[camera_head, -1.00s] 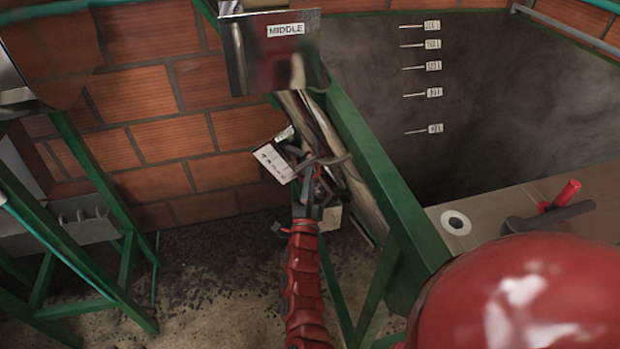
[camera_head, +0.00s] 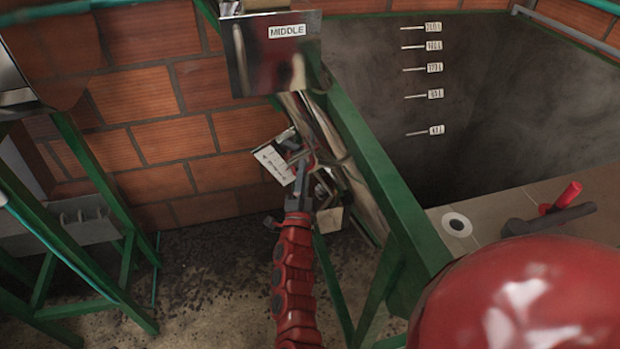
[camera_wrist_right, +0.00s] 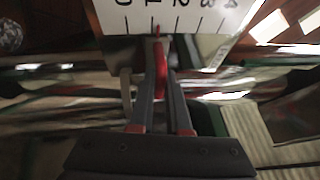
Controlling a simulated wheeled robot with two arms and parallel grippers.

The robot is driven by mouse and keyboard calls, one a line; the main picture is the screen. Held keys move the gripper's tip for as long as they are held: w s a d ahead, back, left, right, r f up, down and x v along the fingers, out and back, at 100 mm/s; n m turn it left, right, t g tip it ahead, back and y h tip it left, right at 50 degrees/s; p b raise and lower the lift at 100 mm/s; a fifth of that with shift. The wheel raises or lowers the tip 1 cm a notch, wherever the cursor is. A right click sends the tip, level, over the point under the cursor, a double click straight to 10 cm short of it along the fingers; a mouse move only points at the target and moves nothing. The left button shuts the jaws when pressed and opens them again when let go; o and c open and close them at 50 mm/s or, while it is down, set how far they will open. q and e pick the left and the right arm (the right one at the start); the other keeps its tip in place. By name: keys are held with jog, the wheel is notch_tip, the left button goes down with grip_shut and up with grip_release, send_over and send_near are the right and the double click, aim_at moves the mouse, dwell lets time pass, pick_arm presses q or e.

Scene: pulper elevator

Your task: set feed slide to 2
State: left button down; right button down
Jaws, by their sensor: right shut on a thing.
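The feed slide's white scale plate (camera_head: 272,166) is tilted beside the green frame in the head view. In the right wrist view the scale (camera_wrist_right: 180,14) shows tick marks and numbers from 0 to 4. A thin red piece (camera_wrist_right: 161,58) points at the scale close to the tick for 1. My right gripper (camera_wrist_right: 160,78) is shut on this red piece, its fingers on either side. In the head view my right gripper (camera_head: 304,186) is just below the scale plate, and its fingers hide part of the slide. My left gripper is not in view.
A metal box labelled MIDDLE (camera_head: 272,62) hangs above the slide. A green sloping beam (camera_head: 375,165) runs close to the right of my gripper. A grey tank with level marks (camera_head: 510,110) is at the right. Another green stand (camera_head: 95,190) is at the left.

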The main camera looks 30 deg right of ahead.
jog(key=shift+a+r, duration=0.2)
jog(key=shift+r, duration=0.25)
jog(key=c, duration=0.9)
grip_release()
jog(key=shift+w, duration=0.1)
jog(key=shift+a+f, duration=0.1)
jog(key=b+v, duration=0.1)
jog(key=v, duration=1.6)
jog(key=shift+s+a, duration=0.1)
jog(key=shift+s, duration=0.1)
